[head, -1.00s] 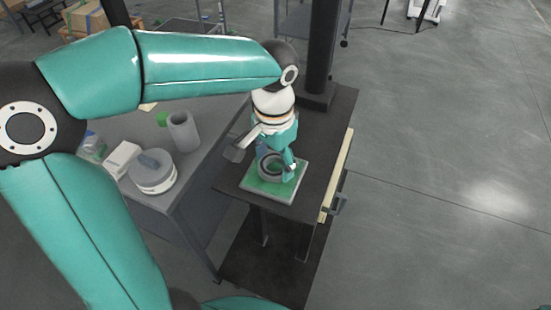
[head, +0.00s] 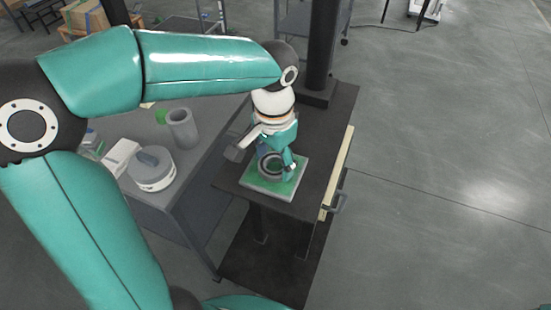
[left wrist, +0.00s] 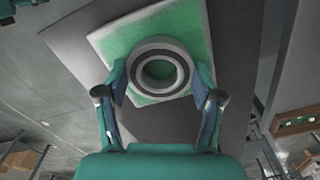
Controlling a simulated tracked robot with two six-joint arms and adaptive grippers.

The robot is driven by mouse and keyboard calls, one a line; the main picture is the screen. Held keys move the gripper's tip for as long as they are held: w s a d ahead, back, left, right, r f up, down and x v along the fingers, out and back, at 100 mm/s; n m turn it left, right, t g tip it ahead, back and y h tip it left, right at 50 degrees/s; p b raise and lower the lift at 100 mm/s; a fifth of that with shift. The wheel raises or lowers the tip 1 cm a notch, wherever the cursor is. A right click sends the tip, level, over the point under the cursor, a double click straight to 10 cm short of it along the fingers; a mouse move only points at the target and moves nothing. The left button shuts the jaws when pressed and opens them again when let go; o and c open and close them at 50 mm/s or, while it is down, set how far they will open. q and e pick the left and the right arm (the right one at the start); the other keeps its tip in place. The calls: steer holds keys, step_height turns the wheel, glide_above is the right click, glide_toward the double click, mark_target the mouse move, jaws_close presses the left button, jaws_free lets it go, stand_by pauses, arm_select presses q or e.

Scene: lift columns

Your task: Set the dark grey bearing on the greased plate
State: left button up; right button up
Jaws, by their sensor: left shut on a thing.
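The dark grey bearing (head: 268,177) is a thick ring with an open middle. It sits over the greased plate, between the fingers of my left gripper (head: 276,166). In the left wrist view the bearing (left wrist: 160,92) lies between the two fingers (left wrist: 162,78), which are shut on its sides. The greased plate (head: 288,190) is a square with a green top and a pale edge; it also shows in the left wrist view (left wrist: 118,44), extending past the bearing. I cannot tell whether the bearing touches the plate. My right gripper is not in view.
The plate lies on a dark stand top (head: 232,178) beside a black column (head: 320,45). A grey bench (head: 200,160) to the left holds a grey cylinder (head: 183,130), a round white-and-grey container (head: 153,172) and a white box (head: 121,157). Floor to the right is open.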

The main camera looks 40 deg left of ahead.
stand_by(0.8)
arm_select(q)
steer(key=o, duration=1.5)
steer(key=shift+f, duration=0.1)
steer(key=shift+o, duration=0.4)
steer(key=shift+r, duration=0.2)
steer(key=shift+r+p, duration=0.65)
steer(key=shift+p, duration=0.1)
steer(key=shift+r, duration=0.3)
steer(key=shift+r+p, duration=2.35)
steer(key=shift+r, duration=0.05)
